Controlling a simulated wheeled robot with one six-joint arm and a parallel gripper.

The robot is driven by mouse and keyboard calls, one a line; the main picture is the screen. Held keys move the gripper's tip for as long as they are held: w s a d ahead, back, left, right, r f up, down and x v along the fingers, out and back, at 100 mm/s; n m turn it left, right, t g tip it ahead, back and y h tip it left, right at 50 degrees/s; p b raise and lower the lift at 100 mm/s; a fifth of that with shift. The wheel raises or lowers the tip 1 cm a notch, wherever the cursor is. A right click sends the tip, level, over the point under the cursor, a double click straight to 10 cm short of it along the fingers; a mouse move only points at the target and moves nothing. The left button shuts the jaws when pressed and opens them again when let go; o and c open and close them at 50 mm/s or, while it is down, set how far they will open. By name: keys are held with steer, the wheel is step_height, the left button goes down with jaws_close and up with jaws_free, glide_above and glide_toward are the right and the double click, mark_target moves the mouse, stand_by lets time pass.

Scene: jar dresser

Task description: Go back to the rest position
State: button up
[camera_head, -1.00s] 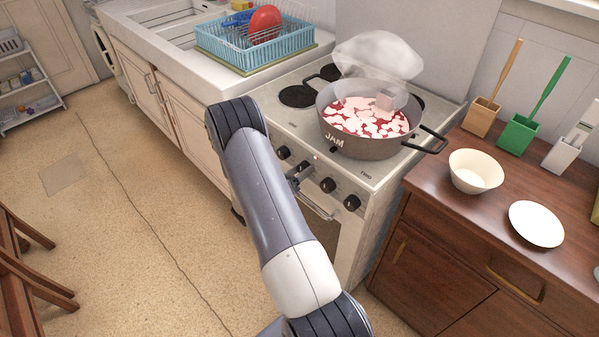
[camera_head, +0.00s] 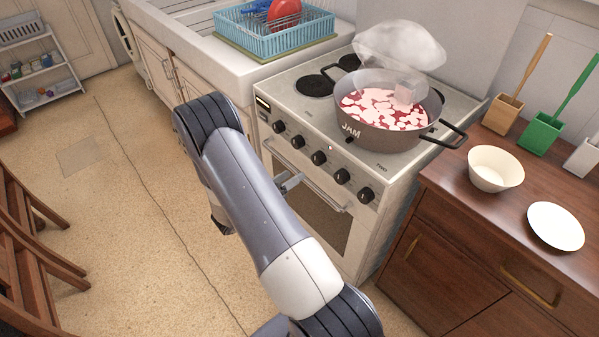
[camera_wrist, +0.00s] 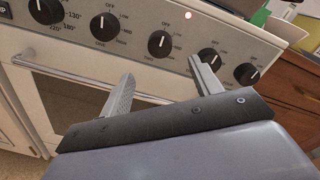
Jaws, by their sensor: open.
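My gripper (camera_wrist: 163,85) is open and empty in the wrist view, its two fingers apart in front of the stove's front panel. In the head view my arm reaches up from the bottom edge and bends in front of the stove. A small part of my gripper (camera_head: 290,183) shows beside the arm, near the oven door; the rest is hidden behind the arm. The stove (camera_head: 283,103) has a row of black knobs (camera_head: 319,158), and these knobs (camera_wrist: 160,43) are close beyond my fingers in the wrist view.
A steaming pot marked JAM (camera_head: 375,137) sits on the stove. A blue dish rack (camera_head: 262,42) stands by the sink. A wooden counter (camera_head: 460,205) at the right holds a bowl (camera_head: 496,172) and a plate (camera_head: 556,227). Wooden chairs (camera_head: 28,235) stand at the left; the floor between is clear.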

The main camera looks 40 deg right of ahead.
mark_target(315, 161)
steer(key=shift+s+a, duration=0.1)
steer(key=shift+a, duration=0.35)
steer(key=d, duration=0.3)
steer(key=d+p, duration=0.1)
steer(key=d, duration=0.3)
steer(key=w+d, duration=0.1)
steer(key=d, duration=0.3)
steer(key=shift+w+f, duration=0.1)
steer(key=shift+f, duration=0.05)
steer(key=shift+a, duration=0.1)
steer(key=shift+a, duration=0.1)
